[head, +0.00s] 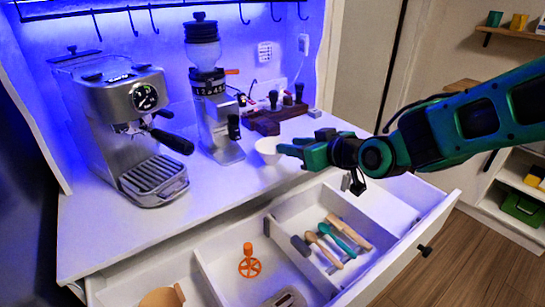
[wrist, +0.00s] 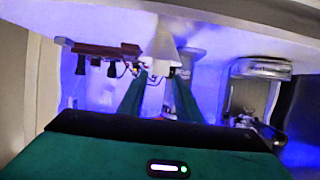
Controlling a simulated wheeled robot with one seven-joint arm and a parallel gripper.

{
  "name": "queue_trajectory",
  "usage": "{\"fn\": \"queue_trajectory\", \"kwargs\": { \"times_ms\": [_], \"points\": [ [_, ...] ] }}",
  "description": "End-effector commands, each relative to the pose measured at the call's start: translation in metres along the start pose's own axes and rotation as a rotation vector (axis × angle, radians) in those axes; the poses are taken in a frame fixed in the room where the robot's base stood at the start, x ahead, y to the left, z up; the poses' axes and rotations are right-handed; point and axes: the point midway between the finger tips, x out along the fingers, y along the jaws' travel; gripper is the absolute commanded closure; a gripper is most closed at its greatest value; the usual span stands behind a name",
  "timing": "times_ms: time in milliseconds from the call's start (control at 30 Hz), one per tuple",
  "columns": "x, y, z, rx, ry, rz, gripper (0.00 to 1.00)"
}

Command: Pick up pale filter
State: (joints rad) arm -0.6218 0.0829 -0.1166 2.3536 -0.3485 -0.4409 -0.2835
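The pale filter (head: 267,150) is a small white cone-shaped cup on the white counter, in front of the grinder and left of my gripper in the head view. In the wrist view the filter (wrist: 162,43) shows as a white cone straight ahead of the fingertips. My gripper (head: 287,150) reaches in from the right, low over the counter, with its tips right beside the filter. In the wrist view my gripper (wrist: 160,80) has its two green fingers apart. I cannot tell whether either finger touches the filter.
A grinder (head: 213,110) and an espresso machine (head: 125,120) stand to the left. A dark wooden rack (head: 265,125) with black-handled tools stands behind. Below, an open drawer (head: 228,250) holds an orange tool (head: 249,265) and several utensils (head: 345,232).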

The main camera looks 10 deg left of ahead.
Motion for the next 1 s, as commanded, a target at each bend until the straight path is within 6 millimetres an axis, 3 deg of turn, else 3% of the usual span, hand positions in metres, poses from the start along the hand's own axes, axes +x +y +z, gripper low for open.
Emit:
{"fn": "queue_trajectory", "kwargs": {
  "times_ms": [333, 633, 967, 1000],
  "points": [
    [0.024, 0.001, 0.003, 0.0, -0.003, 0.0, 0.69],
    [0.059, 0.003, 0.005, 0.0, -0.003, 0.002, 0.69],
    [0.066, 0.003, 0.004, 0.0, -0.001, 0.002, 0.69],
    [0.065, 0.003, 0.004, 0.0, -0.001, 0.002, 0.74]
  ]
}}
